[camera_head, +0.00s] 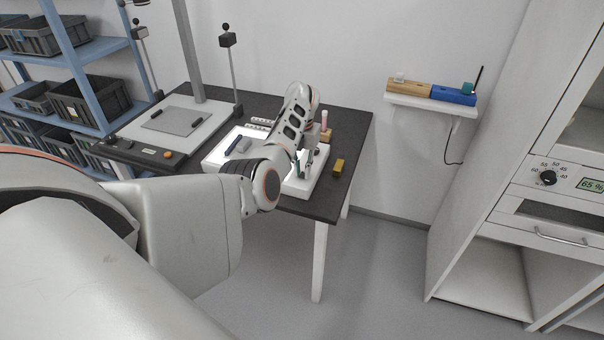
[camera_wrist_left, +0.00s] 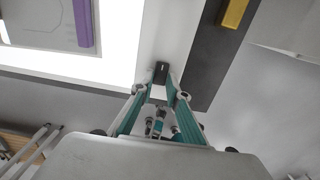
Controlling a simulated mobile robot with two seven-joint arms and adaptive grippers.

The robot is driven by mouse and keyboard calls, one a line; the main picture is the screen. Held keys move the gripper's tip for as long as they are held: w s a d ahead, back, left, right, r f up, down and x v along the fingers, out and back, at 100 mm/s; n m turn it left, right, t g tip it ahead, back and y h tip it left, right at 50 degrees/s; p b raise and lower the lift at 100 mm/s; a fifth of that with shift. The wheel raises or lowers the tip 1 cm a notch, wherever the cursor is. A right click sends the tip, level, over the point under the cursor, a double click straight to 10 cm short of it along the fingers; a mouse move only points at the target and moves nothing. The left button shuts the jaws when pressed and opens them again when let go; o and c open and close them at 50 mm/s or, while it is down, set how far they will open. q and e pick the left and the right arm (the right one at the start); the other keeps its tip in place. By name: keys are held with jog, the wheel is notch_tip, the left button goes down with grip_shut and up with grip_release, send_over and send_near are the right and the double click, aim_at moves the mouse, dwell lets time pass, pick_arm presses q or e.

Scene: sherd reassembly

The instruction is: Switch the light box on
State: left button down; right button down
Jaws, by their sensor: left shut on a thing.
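The light box (camera_head: 212,160) is a flat white box on the dark table. Its panel (camera_wrist_left: 118,40) looks bright white in the left wrist view, with a plain white border (camera_wrist_left: 178,30) beside it. A small black switch (camera_wrist_left: 162,67) sits on that border. My left gripper (camera_head: 308,164) is over the right end of the box, partly hidden by my own arm in the head view. In the left wrist view its fingertips (camera_wrist_left: 160,88) are close together at the switch, and the jaws are shut on it. My right gripper is not in view.
A yellow block (camera_head: 338,167) lies on the table (camera_head: 350,125) right of the box. A dark blue bar (camera_head: 234,145) lies on the box's left part. A copy stand (camera_head: 165,125) is at left. A wall shelf (camera_head: 430,103) and a white cabinet (camera_head: 500,235) stand at right.

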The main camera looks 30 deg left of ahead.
aim_at(302, 175)
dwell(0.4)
pick_arm(q)
jog(key=c, duration=2)
grip_release()
jog(key=shift+o, duration=0.2)
notch_tip(302, 175, up, 12)
jog(key=shift+a+f, duration=0.1)
jog(key=shift+a, duration=0.05)
